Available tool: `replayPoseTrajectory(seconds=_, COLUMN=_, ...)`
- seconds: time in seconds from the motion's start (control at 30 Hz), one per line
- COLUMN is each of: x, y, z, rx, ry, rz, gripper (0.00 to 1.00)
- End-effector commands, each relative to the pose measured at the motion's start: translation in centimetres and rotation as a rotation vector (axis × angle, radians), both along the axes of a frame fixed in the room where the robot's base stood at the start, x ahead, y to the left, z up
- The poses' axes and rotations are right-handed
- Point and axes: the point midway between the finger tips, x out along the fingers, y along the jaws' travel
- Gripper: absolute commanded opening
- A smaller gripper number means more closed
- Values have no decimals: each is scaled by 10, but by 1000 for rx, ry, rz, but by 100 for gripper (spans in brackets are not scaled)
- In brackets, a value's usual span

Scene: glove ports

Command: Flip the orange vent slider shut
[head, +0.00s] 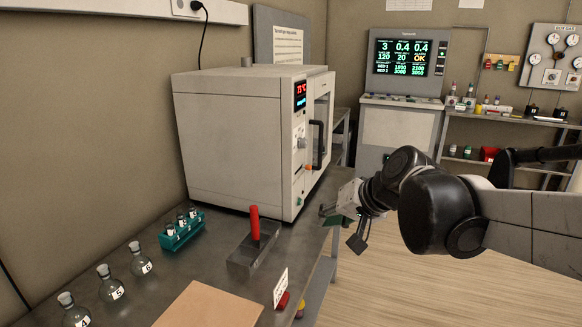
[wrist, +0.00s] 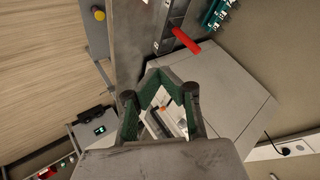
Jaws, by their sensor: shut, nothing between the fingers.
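The orange vent slider (head: 309,167) is a small orange tab low on the front of the white oven (head: 235,135), below the black door handle. It also shows as a small orange spot in the wrist view (wrist: 162,108), framed between my gripper's green-padded fingers. My gripper (head: 325,210) is in front of the oven's lower front corner, below and to the right of the slider and apart from it. In the wrist view the fingertips of my gripper (wrist: 160,75) come together with nothing held. The slider's exact position in its track is too small to tell.
A dark block with a red handle (head: 254,224) stands on the bench (head: 213,258) before the oven. A teal vial rack (head: 181,233) and several numbered flasks (head: 139,262) are at left. Open floor (head: 420,285) lies right of the bench.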

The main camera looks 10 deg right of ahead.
Motion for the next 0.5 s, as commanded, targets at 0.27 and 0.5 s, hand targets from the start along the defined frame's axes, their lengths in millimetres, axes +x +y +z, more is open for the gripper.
replayPoseTrajectory(seconds=0.27, x=71, y=-2, z=8, rx=171, ry=-26, rz=-20, gripper=0)
replayPoseTrajectory(seconds=0.5, x=128, y=-10, z=9, rx=318, ry=-57, rz=-36, gripper=0)
